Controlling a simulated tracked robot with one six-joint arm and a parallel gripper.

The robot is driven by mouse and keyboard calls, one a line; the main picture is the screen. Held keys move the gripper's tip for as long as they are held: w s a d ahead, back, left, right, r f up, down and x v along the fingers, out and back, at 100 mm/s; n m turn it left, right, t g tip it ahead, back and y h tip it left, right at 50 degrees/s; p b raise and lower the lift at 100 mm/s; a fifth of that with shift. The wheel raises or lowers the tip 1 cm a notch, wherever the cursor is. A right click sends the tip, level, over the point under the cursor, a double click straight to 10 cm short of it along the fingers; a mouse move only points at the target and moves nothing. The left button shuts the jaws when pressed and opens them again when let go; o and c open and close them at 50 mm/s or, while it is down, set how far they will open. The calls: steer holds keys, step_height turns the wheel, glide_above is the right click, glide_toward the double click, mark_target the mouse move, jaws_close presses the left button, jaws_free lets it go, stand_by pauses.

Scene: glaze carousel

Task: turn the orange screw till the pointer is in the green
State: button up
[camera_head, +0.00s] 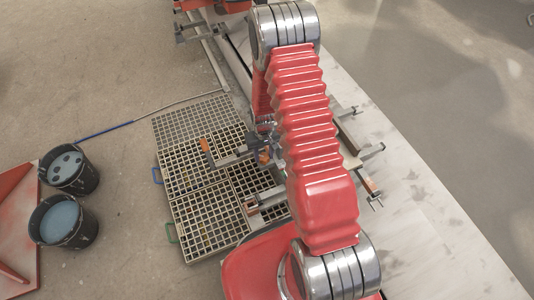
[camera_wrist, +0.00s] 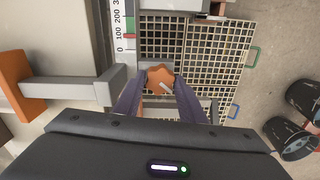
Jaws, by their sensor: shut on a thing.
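The orange screw (camera_wrist: 160,76), a lobed knob, is in the upper middle of the wrist view. My gripper (camera_wrist: 159,84) is shut on it, with one dark finger on each side. In the head view my gripper (camera_head: 264,143) is small and partly hidden beside my red arm. A white scale (camera_wrist: 119,25) with numbers from 0 to 300 runs up to the left of the screw. I cannot clearly make out the pointer.
Floor gratings (camera_head: 203,190) lie under the work area. Two dark buckets (camera_head: 70,222) with bluish contents stand at the left. A grey bar with an orange block (camera_wrist: 14,85) is left of my gripper. Open floor (camera_head: 75,120) lies left of the gratings.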

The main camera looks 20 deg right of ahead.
steer(key=shift+c, duration=0.8)
steer(key=o, duration=0.4)
steer(key=shift+d, duration=0.5)
steer(key=shift+a, duration=0.4)
steer(key=c, duration=0.4)
steer(key=shift+m, duration=0.3)
steer(key=m, duration=0.4)
steer(key=shift+a+m, duration=0.1)
steer(key=shift+m, duration=2)
